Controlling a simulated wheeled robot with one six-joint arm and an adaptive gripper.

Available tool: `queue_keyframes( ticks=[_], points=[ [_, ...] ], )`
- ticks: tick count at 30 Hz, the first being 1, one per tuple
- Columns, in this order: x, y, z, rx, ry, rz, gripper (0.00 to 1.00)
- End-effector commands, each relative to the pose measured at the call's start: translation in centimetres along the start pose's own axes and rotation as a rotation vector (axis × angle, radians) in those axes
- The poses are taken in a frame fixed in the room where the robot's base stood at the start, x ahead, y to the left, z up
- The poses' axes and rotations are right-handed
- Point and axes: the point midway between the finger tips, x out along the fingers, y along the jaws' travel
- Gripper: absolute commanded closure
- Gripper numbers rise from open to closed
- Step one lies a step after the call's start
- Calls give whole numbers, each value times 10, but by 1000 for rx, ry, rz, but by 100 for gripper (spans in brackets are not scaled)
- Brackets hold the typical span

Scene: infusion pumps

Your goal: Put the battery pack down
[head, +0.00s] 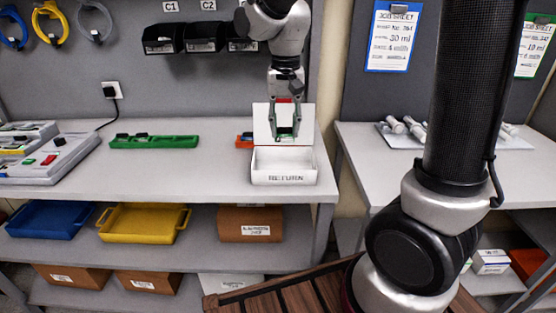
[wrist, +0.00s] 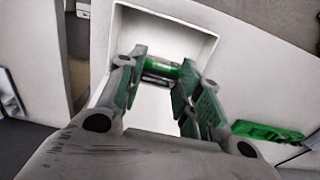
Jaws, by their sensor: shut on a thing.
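My gripper (head: 285,132) points down in the head view, shut on a small green battery pack (wrist: 160,69). In the wrist view the pack lies crosswise between the green finger pads, with dark and light bands at its ends. A white open box (head: 284,179), with a dark printed label on its front, stands near the front right edge of the bench. The gripper is above this box, in front of its raised back panel. In the wrist view the box's interior (wrist: 190,34) shows behind the pack. I cannot tell the exact height of the pack above its floor.
A green tray (head: 154,142) with dark items lies to the left on the bench (head: 200,179). Pump devices (head: 50,155) stand at far left. Bench between green tray and front edge is clear.

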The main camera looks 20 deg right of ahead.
Motion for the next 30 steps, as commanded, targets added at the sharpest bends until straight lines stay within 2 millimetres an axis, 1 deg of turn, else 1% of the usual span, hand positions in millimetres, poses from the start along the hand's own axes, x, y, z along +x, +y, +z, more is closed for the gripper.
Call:
queue_keyframes(
  ticks=[7,13,18,21,30],
  points=[
    [46,1,1,0,-5,4,95],
    [68,0,1,0,-3,3,95],
    [93,1,1,0,-3,3,95],
    [98,0,0,0,-1,1,95],
    [100,0,0,0,-2,1,95]
  ],
)
